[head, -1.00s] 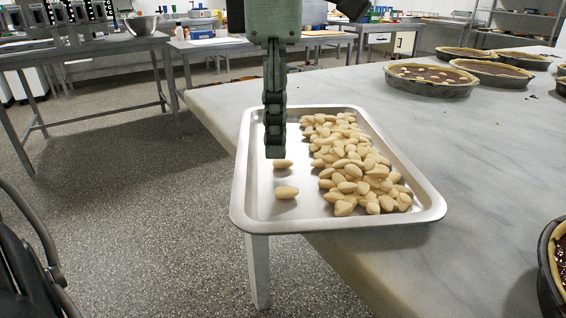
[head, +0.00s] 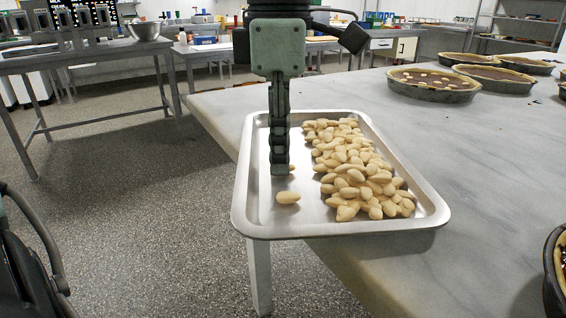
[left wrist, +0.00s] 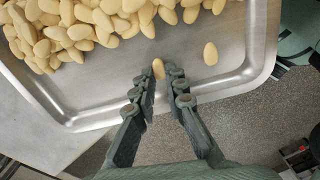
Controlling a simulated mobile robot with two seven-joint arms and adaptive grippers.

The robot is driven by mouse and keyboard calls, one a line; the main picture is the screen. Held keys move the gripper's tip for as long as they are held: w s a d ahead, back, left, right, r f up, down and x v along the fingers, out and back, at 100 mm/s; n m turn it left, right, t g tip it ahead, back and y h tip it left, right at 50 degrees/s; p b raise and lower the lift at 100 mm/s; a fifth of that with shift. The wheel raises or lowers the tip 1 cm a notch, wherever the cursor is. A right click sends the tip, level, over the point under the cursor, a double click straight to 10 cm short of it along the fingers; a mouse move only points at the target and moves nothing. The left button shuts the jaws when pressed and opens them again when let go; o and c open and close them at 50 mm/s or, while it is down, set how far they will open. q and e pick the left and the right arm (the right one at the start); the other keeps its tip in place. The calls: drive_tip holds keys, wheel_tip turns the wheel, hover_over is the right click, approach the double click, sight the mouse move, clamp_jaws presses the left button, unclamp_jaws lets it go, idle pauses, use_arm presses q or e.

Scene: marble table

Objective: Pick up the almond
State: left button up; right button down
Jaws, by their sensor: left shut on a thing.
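A metal tray (head: 256,215) on the marble table's corner holds a pile of pale almonds (head: 355,180) on its right side. My left gripper (head: 280,170) reaches down into the left part of the tray. It is shut on an almond (head: 292,168), which is mostly hidden behind the fingers in the head view. In the left wrist view this almond (left wrist: 158,68) shows between the fingertips (left wrist: 160,75). Another loose almond (head: 287,197) lies apart on the tray nearer the front; it also shows in the left wrist view (left wrist: 210,53). My right gripper is out of view.
The marble table (head: 400,130) is clear to the right of the tray. Filled tarts (head: 433,84) stand at the back right, and part of another (head: 559,265) shows at the right edge. The tray's front left overhangs the table edge above the floor.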

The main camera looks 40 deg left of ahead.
use_arm(q)
drive_tip(key=shift+r, duration=0.1)
